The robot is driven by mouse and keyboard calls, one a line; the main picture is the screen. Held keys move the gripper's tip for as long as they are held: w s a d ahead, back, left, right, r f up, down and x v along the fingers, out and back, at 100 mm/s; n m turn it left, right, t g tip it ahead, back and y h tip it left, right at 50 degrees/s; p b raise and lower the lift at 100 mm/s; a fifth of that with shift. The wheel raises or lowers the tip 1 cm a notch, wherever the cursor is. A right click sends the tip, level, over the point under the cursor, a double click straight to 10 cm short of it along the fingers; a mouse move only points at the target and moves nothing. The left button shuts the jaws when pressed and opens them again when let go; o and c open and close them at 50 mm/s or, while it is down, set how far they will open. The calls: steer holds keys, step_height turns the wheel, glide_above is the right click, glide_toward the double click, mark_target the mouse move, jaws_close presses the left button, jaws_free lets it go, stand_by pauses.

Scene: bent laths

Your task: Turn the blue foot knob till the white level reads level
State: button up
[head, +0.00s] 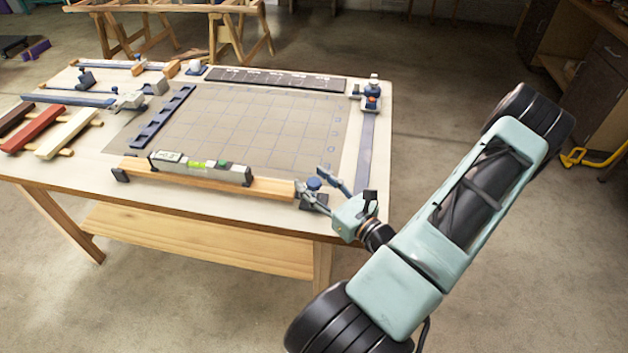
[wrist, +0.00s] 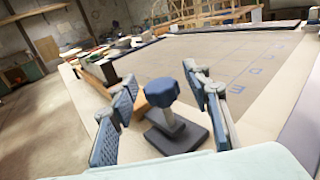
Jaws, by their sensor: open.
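The blue foot knob (head: 313,183) sits on a short post above a dark foot plate at the right end of a wooden lath (head: 270,186). In the wrist view the knob (wrist: 162,92) is upright between my spread fingers, nearer the right finger. My gripper (head: 314,178) is open and empty at the table's front right corner; its fingers also show in the wrist view (wrist: 160,84). The pale grey-white level (head: 230,174) lies along the lath, with a green vial (head: 196,165) and a small display. Its reading is too small to tell.
A gridded mat (head: 250,120) covers the table's middle. A blue clamp on a rail (head: 370,100) stands at the right edge. Coloured bars (head: 38,128), clamps and a dark slatted strip (head: 163,117) lie left. The table top (head: 240,214) is bare along its front edge.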

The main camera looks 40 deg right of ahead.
steer(key=shift+c, duration=0.3)
steer(key=c, duration=1.1)
steer(key=shift+y, duration=0.3)
steer(key=shift+c, duration=0.2)
steer(key=shift+o, duration=0.2)
steer(key=n+y+b, duration=0.1)
steer(key=n+y, duration=0.1)
steer(key=n+g+y, duration=0.1)
steer(key=y, duration=0.2)
steer(key=shift+w+f+n+b, duration=0.1)
steer(key=shift+f+n+b, duration=0.05)
steer(key=shift+n+b, duration=0.25)
steer(key=n+g+y+b, duration=0.1)
steer(key=n+g+y, duration=0.1)
steer(key=y, duration=0.1)
steer(key=n+g+y+b, duration=0.2)
steer(key=y, duration=0.1)
steer(key=shift+f+n, duration=0.1)
steer(key=shift+n, duration=0.2)
steer(key=n+g+y+b, duration=0.3)
steer(key=n+g+y, duration=0.1)
steer(key=g, duration=0.1)
steer(key=shift+r+n+g+y+b, duration=0.15)
steer(key=shift+n+g+y, duration=0.25)
steer(key=shift+n+g, duration=0.6)
steer(key=shift+r+n+g+y+b, duration=0.15)
steer(key=shift+n+g+y, duration=0.35)
steer(key=shift+g, duration=0.9)
steer(key=shift+f+n+g, duration=0.1)
steer(key=shift+n+g, duration=0.2)
